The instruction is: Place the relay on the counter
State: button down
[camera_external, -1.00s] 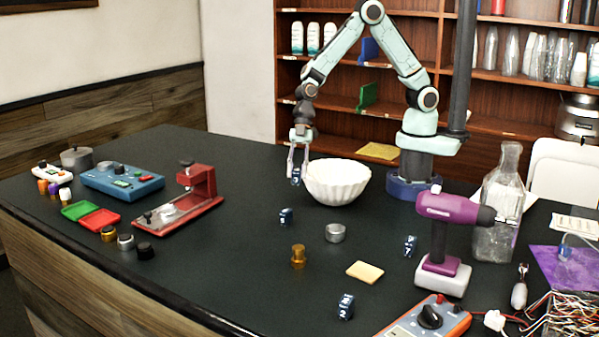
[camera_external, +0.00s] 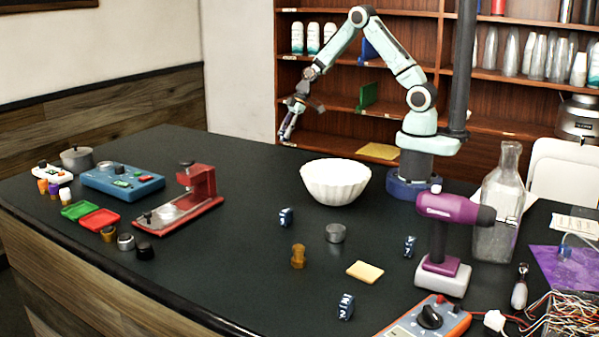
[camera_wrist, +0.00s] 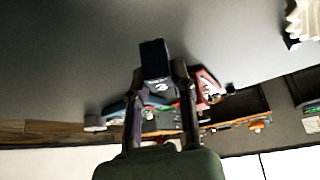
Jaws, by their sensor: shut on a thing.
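The relay (camera_wrist: 154,62), a small dark blue block with a white marking, is pinched between the fingertips of my gripper (camera_wrist: 158,85) in the wrist view. In the external view my gripper (camera_external: 286,132) is tilted and raised above the far part of the dark counter (camera_external: 240,260), left of the white bowl. The relay is too small to make out clearly there. Similar dark blue blocks with white marks stand on the counter: one left of centre (camera_external: 286,217), one at right (camera_external: 410,246) and one near the front (camera_external: 345,306).
A white fluted bowl (camera_external: 336,182) stands right of my gripper. A brass part (camera_external: 298,256), a silver cup (camera_external: 335,233) and a yellow pad (camera_external: 365,272) lie mid-counter. A red stand (camera_external: 195,190) is at left, a purple screwdriver (camera_external: 447,208) at right. Left-centre counter is clear.

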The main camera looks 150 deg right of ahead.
jog(key=d+f, duration=0.2)
jog(key=w+d+f, duration=0.1)
jog(key=d+f, duration=0.1)
jog(key=d, duration=0.1)
jog(key=d+f, duration=0.2)
jog(key=f, duration=0.1)
jog(key=shift+w+d, duration=0.25)
jog(key=shift+d+f, duration=0.15)
jog(key=shift+f, duration=1.5)
jog(key=shift+f, duration=0.1)
jog(key=c, duration=0.9)
grip_release()
jog(key=shift+c, duration=0.2)
jog(key=v, duration=1.2)
